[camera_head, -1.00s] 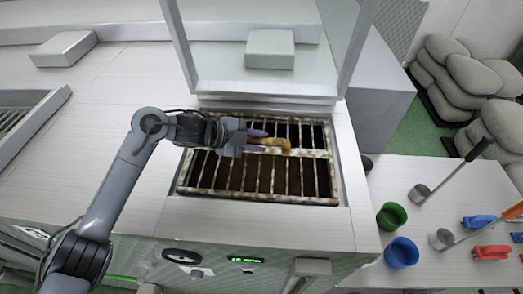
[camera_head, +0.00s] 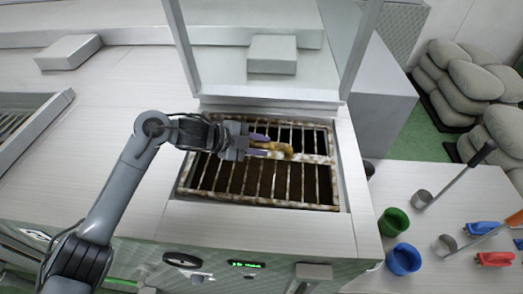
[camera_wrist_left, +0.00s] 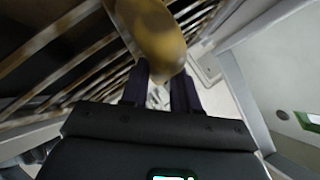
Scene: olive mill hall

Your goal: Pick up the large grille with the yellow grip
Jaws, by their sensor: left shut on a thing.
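The large grille (camera_head: 262,185) is a rusty, pale barred frame lying in a rectangular opening of the white machine top. Its yellow grip (camera_head: 275,150) stands at the middle of the grille, and it fills the top of the left wrist view (camera_wrist_left: 152,32). My left gripper (camera_head: 262,146) reaches in from the left, with its purple-tinted fingers shut on the yellow grip. The fingers hide part of the grip. The grille still appears to sit within the opening; I cannot tell whether it is lifted. My right gripper is not in view.
A clear upright guard (camera_head: 265,85) stands behind the opening. A side table on the right holds a green cup (camera_head: 392,221), a blue cup (camera_head: 403,259), ladles and clips. Stacked sacks (camera_head: 470,75) stand at the back right. The white top left of the opening is mostly clear.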

